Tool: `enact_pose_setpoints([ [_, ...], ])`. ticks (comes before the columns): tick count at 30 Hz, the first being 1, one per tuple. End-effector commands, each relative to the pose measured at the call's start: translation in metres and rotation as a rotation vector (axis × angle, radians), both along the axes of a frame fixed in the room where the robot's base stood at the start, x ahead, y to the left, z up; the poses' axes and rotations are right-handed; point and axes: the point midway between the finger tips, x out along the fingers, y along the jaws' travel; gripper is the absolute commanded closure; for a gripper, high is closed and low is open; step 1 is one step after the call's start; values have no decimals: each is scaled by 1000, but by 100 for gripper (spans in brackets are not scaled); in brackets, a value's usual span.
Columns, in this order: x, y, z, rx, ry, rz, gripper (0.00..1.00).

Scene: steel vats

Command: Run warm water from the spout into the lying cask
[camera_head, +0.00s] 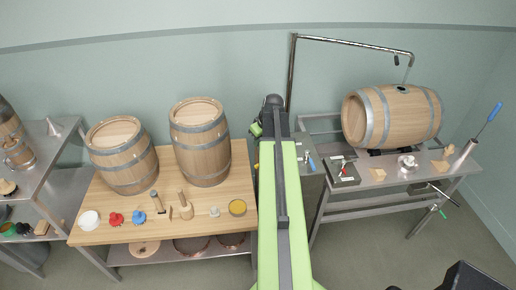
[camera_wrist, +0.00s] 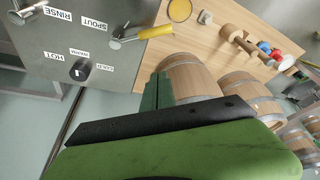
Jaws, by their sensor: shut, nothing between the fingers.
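The lying cask (camera_head: 385,118) rests on its side on a steel stand, with a dark bung hole on top. The spout (camera_head: 350,42) is a pipe whose end hangs above that hole; a thin pale line shows below the end, and I cannot tell if it is water. The wrist view shows the control panel (camera_wrist: 60,45) upside down, with a yellow-handled spout lever (camera_wrist: 148,33), a rinse lever (camera_wrist: 28,11) cut by the edge, and a dark temperature knob (camera_wrist: 81,70) whose setting is unclear. My gripper (camera_wrist: 157,92) is shut and empty, apart from the levers and knob.
A wooden table (camera_head: 150,225) left of my arm holds two upright barrels (camera_head: 200,145) and small tools. A grey tray (camera_head: 343,174), small parts and a steel cylinder with a blue-handled tool (camera_head: 487,122) stand by the cask. A steel shelf (camera_head: 60,150) is far left.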

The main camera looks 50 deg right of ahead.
Motion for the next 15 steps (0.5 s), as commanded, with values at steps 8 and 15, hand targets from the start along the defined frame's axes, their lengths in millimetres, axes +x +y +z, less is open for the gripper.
enact_pose_setpoints([
  [8, 20, -3, -63, 0, 0, -1, 100],
  [15, 6, 1, -86, 1, 1, -4, 100],
])
